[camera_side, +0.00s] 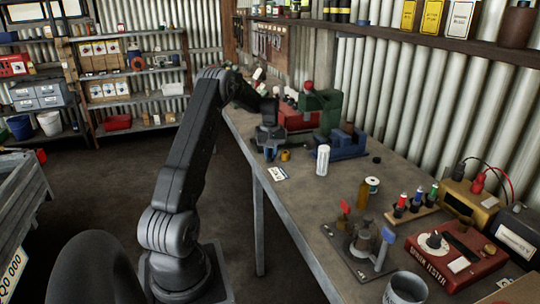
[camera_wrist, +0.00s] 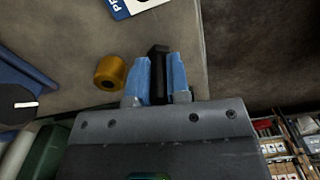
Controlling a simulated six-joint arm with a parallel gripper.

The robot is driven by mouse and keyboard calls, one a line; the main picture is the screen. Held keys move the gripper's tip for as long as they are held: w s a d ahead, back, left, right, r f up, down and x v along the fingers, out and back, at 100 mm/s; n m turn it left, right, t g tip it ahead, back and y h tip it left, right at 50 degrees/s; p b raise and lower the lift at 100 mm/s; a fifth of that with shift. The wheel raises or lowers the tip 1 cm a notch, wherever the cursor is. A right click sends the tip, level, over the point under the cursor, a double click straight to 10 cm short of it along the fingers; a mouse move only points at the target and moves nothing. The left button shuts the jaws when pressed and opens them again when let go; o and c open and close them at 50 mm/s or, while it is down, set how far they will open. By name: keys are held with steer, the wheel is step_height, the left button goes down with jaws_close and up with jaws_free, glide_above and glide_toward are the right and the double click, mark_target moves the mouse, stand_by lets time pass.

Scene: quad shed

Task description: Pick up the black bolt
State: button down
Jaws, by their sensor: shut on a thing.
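The black bolt (camera_wrist: 158,74) stands out between the two blue fingers of my gripper (camera_wrist: 160,60) in the wrist view. The fingers press on it from both sides, and its dark head shows at their tips. In the side view my gripper (camera_side: 270,152) is low over the near-left edge of the workbench, and the bolt cannot be made out there. Whether the bolt touches the bench top I cannot tell.
A brass bushing (camera_wrist: 110,73) lies close beside my fingers. A white and blue card (camera_side: 278,173) lies nearby on the bench (camera_side: 318,207). A blue vise (camera_side: 346,146), a green machine (camera_side: 322,106) and a white canister (camera_side: 322,160) stand to the right. The bench edge is close.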

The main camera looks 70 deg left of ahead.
step_height(320, 180, up, 10)
steer(key=shift+f, duration=0.2)
stand_by(0.4)
